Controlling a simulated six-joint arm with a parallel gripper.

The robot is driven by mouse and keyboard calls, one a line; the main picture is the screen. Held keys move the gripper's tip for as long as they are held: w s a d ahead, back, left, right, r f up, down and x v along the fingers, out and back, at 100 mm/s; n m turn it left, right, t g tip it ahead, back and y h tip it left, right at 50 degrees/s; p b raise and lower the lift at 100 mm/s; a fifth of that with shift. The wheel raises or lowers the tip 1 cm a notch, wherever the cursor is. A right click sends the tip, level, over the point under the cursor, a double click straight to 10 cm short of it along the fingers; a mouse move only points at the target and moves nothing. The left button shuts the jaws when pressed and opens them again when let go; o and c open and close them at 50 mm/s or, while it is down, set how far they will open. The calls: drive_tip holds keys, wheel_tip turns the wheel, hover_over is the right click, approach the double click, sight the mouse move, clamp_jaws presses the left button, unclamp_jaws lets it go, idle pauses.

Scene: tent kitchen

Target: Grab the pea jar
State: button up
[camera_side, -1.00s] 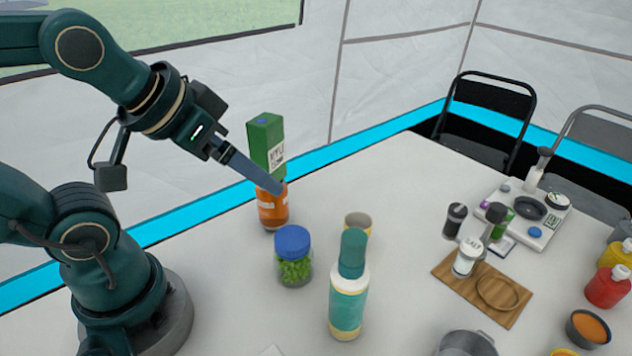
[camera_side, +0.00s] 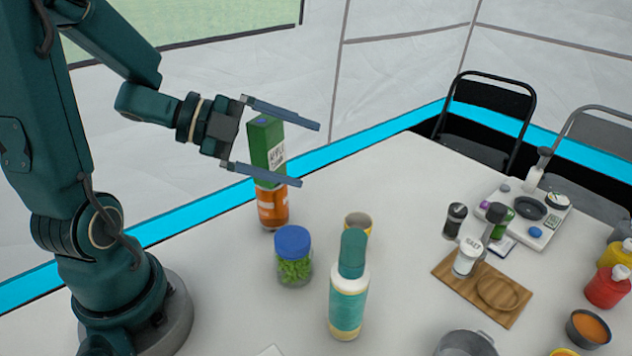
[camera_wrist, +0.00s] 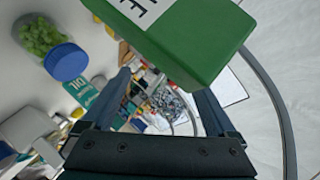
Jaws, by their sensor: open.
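The pea jar (camera_side: 294,268) stands upright on the table, a clear jar of green peas with a blue lid. It also shows at the upper left of the wrist view (camera_wrist: 42,38), outside the fingers. My gripper (camera_side: 309,155) is open and empty, raised above the table, with its two fingers spread one above the other in the side view. It is up and behind the jar, not touching it. In the wrist view, my gripper (camera_wrist: 165,88) has a green carton (camera_wrist: 200,40) close in front of the fingers.
The green carton (camera_side: 266,150) appears directly above an orange jar (camera_side: 273,208); I cannot tell whether it rests on it. A teal bottle (camera_side: 348,295) and a small tan cup (camera_side: 358,222) stand right of the pea jar. A wooden board (camera_side: 483,287) lies farther right.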

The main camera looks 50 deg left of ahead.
drive_tip(key=s+d+f+m+g+h, duration=0.2)
drive_tip(key=s+f+g+h, duration=0.15)
drive_tip(key=s, duration=0.35)
drive_tip(key=n+g+h, duration=0.2)
drive_tip(key=n, duration=0.5)
approach(291, 253)
drive_tip(key=a+f, duration=0.1)
drive_tip(key=a, duration=0.3)
drive_tip(key=x, duration=0.7)
drive_tip(key=shift+w+a+f, duration=0.1)
drive_tip(key=shift+w+f, duration=0.1)
drive_tip(key=shift+f, duration=0.1)
drive_tip(key=shift+g+y, duration=0.25)
drive_tip(key=shift+f+x, duration=0.25)
drive_tip(key=shift+x, duration=2.55)
drive_tip(key=shift+w+a, duration=0.1)
drive_tip(key=shift+a, duration=0.1)
drive_tip(key=c, duration=1.4)
